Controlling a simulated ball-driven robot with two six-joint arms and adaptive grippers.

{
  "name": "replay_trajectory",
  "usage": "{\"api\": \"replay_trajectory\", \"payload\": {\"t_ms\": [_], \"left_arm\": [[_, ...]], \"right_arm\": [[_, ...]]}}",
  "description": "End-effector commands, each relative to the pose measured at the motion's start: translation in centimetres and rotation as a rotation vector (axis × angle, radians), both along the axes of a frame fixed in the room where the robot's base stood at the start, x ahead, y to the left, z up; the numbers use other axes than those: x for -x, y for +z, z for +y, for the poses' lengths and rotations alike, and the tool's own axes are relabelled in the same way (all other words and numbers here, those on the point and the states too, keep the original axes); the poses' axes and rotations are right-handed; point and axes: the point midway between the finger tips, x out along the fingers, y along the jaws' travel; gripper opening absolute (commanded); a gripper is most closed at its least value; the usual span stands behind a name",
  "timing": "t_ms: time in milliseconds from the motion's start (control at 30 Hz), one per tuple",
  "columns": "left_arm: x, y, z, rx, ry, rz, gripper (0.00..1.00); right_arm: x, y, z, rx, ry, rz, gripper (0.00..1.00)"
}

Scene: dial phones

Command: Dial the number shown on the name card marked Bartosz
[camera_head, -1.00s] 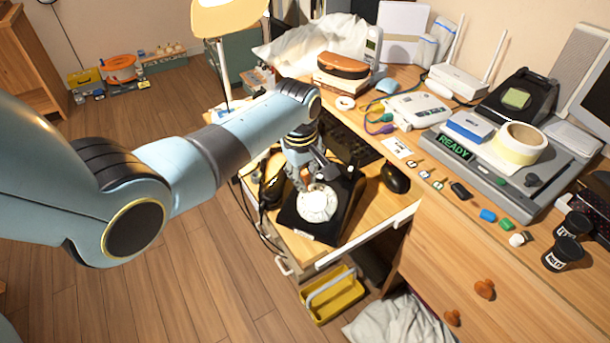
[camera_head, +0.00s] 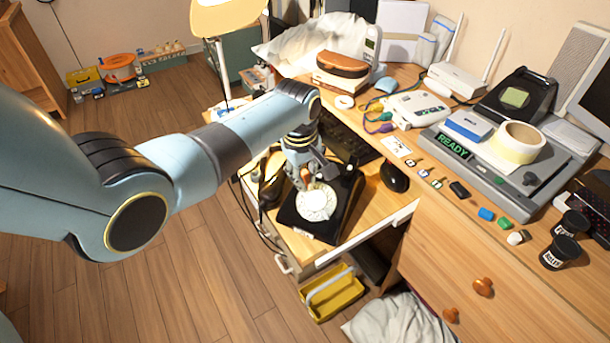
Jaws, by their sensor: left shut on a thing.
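A black dial phone (camera_head: 342,203) with a round white dial (camera_head: 316,203) stands on the lower wooden surface in front of the desk. My left gripper (camera_head: 307,183) reaches down over the far edge of the dial. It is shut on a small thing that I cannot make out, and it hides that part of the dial. I cannot tell whether it touches the dial. A white card (camera_head: 397,146) lies on the desk to the right of the phone; its writing is too small to read. My right gripper is not in view.
A black mouse (camera_head: 394,177) lies right of the phone and a dark keyboard (camera_head: 345,140) behind it. Small coloured blocks (camera_head: 487,214) line the desk's front edge. A yellow caddy (camera_head: 332,294) sits below.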

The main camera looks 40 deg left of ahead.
Motion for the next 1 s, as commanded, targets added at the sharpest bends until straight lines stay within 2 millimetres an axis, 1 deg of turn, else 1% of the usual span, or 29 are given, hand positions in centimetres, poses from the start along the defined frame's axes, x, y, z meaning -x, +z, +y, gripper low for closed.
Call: {"api": "replay_trajectory", "payload": {"t_ms": [333,667,1000], "left_arm": [[-0.3,-0.6,0.0,0.0,0.0,-0.001,0.01],[-0.4,-0.5,0.0,0.0,0.0,-0.001,0.01],[-1.3,-0.1,-0.6,0.0,0.0,-0.001,0.01]], "right_arm": [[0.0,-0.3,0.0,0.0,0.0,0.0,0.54],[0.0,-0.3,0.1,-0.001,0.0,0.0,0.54],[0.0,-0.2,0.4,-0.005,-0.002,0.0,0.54]]}}
